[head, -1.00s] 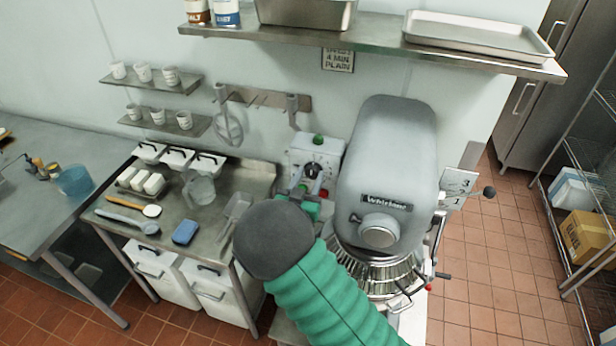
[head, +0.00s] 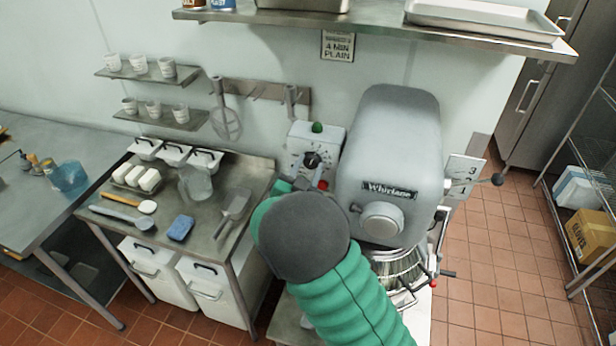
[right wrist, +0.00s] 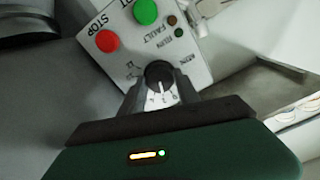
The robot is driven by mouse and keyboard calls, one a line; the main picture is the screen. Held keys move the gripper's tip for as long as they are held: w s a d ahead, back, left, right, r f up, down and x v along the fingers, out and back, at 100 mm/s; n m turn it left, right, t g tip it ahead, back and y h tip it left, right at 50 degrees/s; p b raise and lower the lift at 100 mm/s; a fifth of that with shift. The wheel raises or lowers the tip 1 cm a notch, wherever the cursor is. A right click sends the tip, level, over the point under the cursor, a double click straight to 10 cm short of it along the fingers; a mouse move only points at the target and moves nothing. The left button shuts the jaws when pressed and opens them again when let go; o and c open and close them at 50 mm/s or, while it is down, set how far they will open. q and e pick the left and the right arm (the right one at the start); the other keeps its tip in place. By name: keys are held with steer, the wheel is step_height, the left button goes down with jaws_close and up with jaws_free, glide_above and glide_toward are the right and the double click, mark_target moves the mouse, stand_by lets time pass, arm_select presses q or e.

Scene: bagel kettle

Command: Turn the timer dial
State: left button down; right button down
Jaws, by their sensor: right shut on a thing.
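The timer dial (head: 312,160) is a black knob on the white control box (head: 322,140) beside the mixer. In the right wrist view the dial (right wrist: 159,74) has a pale pointer line and is ringed by small marks. My right gripper (right wrist: 158,90) is shut on the dial, with one dark finger on each side of it. In the head view my grey and green right arm hides most of this gripper. My left gripper is not in view.
A red STOP button (right wrist: 107,41) and a green button (right wrist: 145,12) sit close to the dial. The grey mixer (head: 390,150) stands just right of the box. A steel table (head: 215,215) with tubs, a scoop and a blue sponge (head: 180,228) is to the left.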

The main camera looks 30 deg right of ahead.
steer(key=m+b, duration=0.2)
steer(key=b, duration=0.1)
steer(key=m+b, duration=0.2)
steer(key=shift+f, duration=0.25)
steer(key=shift+r+m+b, duration=0.3)
steer(key=shift+m+b, duration=0.5)
steer(key=shift+b, duration=0.35)
steer(key=c, duration=1)
jaws_free()
steer(key=shift+w, duration=0.1)
steer(key=shift+o, duration=0.6)
steer(key=shift+w+d+f, duration=0.15)
steer(key=shift+w+f, duration=0.05)
steer(key=shift+w, duration=0.05)
steer(key=shift+s+a, duration=0.3)
steer(key=shift+s, duration=0.1)
steer(key=b+v, duration=0.3)
steer(key=v, duration=1.2)
steer(key=shift+s+a, duration=0.2)
steer(key=shift+a, duration=0.15)
